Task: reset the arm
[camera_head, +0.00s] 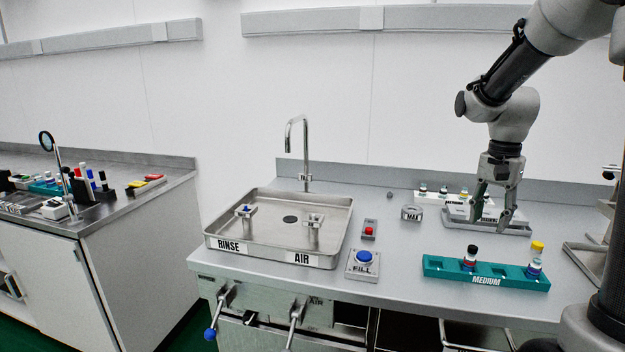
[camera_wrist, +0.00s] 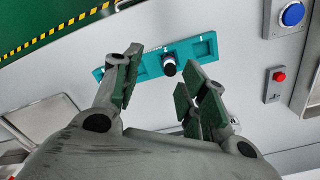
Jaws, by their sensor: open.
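My gripper (camera_head: 492,220) hangs from my arm at the right of the head view, pointing down over the counter with its fingers apart. Nothing shows between them. Behind its fingers is a pale grey tray (camera_head: 515,229) with labelled racks, partly hidden by them. In the wrist view, my gripper (camera_wrist: 162,60) shows two spread fingers with green pads. A teal rack labelled MEDIUM (camera_head: 508,283) lies nearer the front and also shows in the wrist view (camera_wrist: 200,49). It holds a black-capped vial (camera_head: 469,259), also in the wrist view (camera_wrist: 169,65), and a yellow-capped vial (camera_head: 535,262).
Left of my gripper are a round MAX holder (camera_head: 411,213), a red button (camera_head: 369,230) and a blue FILL button (camera_head: 363,257). A sink (camera_head: 215,226) labelled RINSE and AIR stands further left, with a tap (camera_head: 306,160) behind. A side counter (camera_head: 165,178) holds several items.

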